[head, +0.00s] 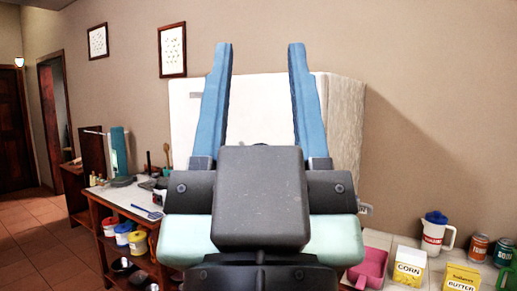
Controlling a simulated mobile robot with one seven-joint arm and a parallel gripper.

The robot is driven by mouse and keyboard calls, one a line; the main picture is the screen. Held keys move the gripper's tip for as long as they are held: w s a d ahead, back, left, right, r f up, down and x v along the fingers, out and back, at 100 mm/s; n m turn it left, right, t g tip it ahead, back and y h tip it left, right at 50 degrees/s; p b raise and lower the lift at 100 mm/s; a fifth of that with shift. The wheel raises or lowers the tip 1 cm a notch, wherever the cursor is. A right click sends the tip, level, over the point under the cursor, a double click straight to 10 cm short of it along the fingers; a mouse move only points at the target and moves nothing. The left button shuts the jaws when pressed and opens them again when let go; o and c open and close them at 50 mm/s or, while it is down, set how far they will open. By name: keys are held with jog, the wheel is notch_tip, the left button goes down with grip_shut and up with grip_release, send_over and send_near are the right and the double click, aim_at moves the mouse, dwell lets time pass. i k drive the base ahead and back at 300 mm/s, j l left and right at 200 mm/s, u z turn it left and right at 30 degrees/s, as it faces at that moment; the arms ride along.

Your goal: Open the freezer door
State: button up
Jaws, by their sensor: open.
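A large white box-shaped appliance, apparently the freezer (183,125), stands against the wall behind my gripper. Its pale front face shows between and left of my fingers, and its side shows on the right. A small grey mark is near the upper left of the front; I cannot tell if it is a handle. My gripper (259,55) points up in the middle of the view, its two blue fingers wide apart with nothing between them. It overlaps the appliance in the picture; contact is not clear. My arm hides the lower part of the appliance, and no door gap shows.
A wooden table (128,195) with a white top and lower shelves holding jars stands at the left. On the tiled surface at the right are a pink container (370,268), a corn box (408,268), a butter box (459,278), a jug (434,233) and cans.

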aim_at(261, 111)
jog(key=z, duration=1.05)
jog(key=i+j+z, duration=0.3)
jog(key=j, duration=0.35)
jog(key=i+j+z, duration=0.15)
jog(key=j, duration=0.25)
